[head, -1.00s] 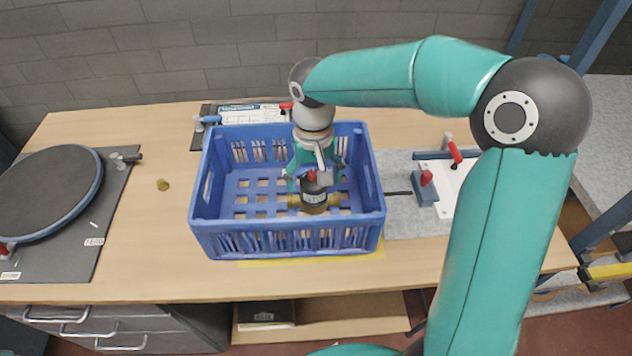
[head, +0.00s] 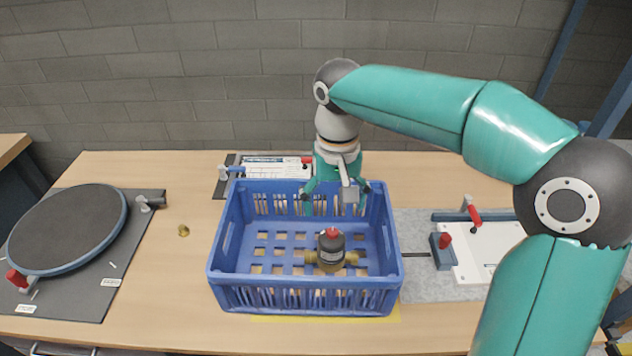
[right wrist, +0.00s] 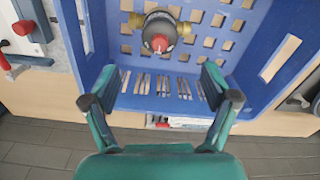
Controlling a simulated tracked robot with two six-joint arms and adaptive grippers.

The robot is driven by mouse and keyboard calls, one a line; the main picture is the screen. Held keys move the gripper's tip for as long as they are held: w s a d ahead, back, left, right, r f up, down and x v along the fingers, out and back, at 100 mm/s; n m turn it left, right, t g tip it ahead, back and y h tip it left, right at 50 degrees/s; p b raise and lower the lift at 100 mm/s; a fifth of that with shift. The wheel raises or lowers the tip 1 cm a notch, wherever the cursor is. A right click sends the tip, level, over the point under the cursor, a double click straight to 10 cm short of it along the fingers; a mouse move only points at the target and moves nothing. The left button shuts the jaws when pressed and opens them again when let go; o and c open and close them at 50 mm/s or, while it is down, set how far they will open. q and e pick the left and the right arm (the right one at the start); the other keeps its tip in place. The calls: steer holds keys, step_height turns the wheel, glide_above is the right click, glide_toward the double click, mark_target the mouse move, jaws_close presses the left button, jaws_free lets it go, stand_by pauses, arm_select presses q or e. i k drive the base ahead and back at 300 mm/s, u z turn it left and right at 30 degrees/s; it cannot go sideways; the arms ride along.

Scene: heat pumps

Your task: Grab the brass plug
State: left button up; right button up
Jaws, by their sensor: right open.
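The brass plug (head: 183,230) is a small gold-coloured piece lying on the bare wooden table, left of the blue crate and right of the round turntable. My right gripper (head: 336,197) is open and empty above the back part of the crate, well to the right of the plug. In the right wrist view my right gripper (right wrist: 160,92) shows its fingers spread wide with nothing between them. The plug does not show in the right wrist view. My left gripper is not in view.
The blue crate (head: 303,300) holds a black pump with brass ends (head: 331,247), which also shows in the right wrist view (right wrist: 160,32). The turntable (head: 68,228) stands at left. A clamp fixture (head: 480,255) is at right, another board (head: 275,168) behind. Table around the plug is clear.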

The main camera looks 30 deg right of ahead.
mark_target(184, 231)
steer(key=k, duration=1)
